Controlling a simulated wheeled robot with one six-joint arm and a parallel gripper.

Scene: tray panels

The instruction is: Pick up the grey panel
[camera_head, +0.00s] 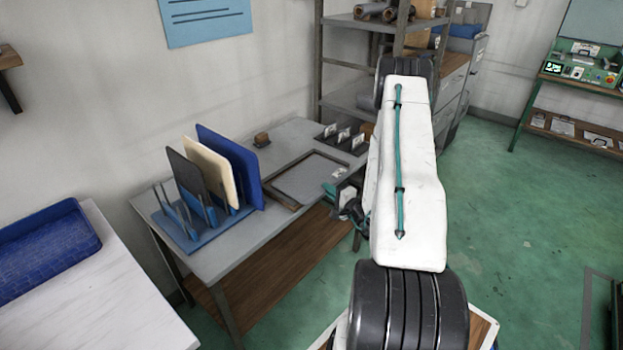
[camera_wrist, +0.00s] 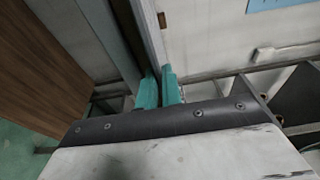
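The grey panel (camera_head: 187,174) is dark and thin. It stands upright, leaning a little, in the left part of a blue rack (camera_head: 208,236) on the grey table, in the head view. A cream panel (camera_head: 213,166) and a blue panel (camera_head: 243,178) stand beside it to the right. My gripper is by the table's right front edge, well to the right of the rack and partly hidden by my arm. In the wrist view the two teal fingertips of my gripper (camera_wrist: 161,74) have a narrow gap between them, with nothing visible held. I cannot make out the grey panel there.
The grey table (camera_head: 240,246) has a recessed square frame (camera_head: 306,180) and a small brown block (camera_head: 262,140). Slots with tags (camera_head: 343,136) lie at its back right. A white table with a blue tray (camera_head: 45,250) stands at left. Metal shelving (camera_head: 345,60) rises behind.

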